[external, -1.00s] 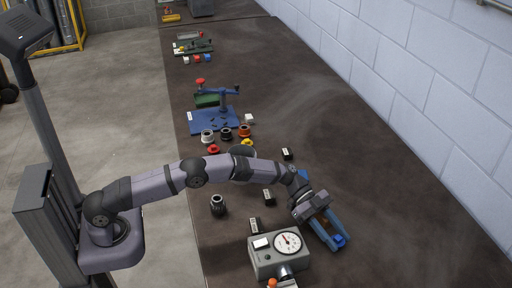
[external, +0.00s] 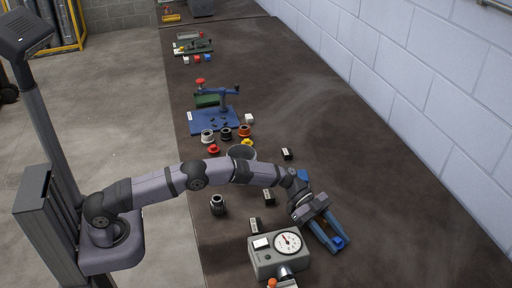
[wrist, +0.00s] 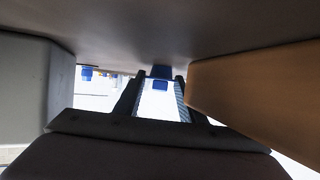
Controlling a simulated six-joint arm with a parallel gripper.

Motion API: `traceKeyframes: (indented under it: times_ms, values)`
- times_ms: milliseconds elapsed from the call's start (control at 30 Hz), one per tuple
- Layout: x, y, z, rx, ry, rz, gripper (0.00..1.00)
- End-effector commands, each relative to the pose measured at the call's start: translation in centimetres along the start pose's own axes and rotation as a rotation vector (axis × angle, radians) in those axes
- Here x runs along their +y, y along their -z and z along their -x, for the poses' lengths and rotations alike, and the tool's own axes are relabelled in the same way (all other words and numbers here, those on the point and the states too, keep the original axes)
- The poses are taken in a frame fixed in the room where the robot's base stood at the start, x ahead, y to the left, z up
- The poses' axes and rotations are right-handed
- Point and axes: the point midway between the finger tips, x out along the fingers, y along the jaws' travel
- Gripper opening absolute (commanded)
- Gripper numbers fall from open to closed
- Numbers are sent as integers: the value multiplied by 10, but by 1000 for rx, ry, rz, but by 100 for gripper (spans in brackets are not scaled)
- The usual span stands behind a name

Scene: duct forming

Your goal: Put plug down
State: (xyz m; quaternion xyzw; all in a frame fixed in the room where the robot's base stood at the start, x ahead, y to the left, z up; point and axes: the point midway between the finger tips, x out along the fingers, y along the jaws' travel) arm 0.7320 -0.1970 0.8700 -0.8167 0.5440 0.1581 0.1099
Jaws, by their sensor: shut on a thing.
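A grey gauge box (external: 279,256) stands close at lower left. Dark blocks (external: 268,198) and a dark fitting (external: 218,205) lie left of my gripper. A blue fixture (external: 213,121) with several coloured spools stands farther off. The bench is clear to the right, towards the wall.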

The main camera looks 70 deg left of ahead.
Motion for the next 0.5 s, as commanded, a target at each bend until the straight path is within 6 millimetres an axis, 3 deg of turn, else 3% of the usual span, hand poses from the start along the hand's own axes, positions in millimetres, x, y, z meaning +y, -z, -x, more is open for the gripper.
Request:
traceKeyframes:
  times_ms: [33, 500]
  values:
    - [2, -8, -2, -8, -4, 10, 16]
    - [3, -16, -4, -15, -7, 17, 16]
